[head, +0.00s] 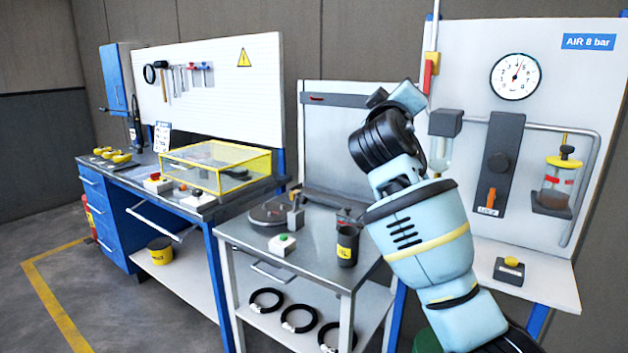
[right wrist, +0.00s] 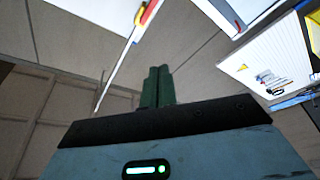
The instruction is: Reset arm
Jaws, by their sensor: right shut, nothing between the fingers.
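My right arm rises from the bottom right of the head view in front of the workbenches. Its end is raised before the grey back panel, and the fingers cannot be made out clearly there. In the right wrist view my right gripper (right wrist: 157,86) shows two dark green fingers pressed together, with nothing between them. It points at the bare wall, apart from any object. My left gripper is in neither view.
The air panel (head: 560,95) with its gauge (head: 515,76) stands right of my arm. A yellow-framed clear box (head: 215,165) is left.

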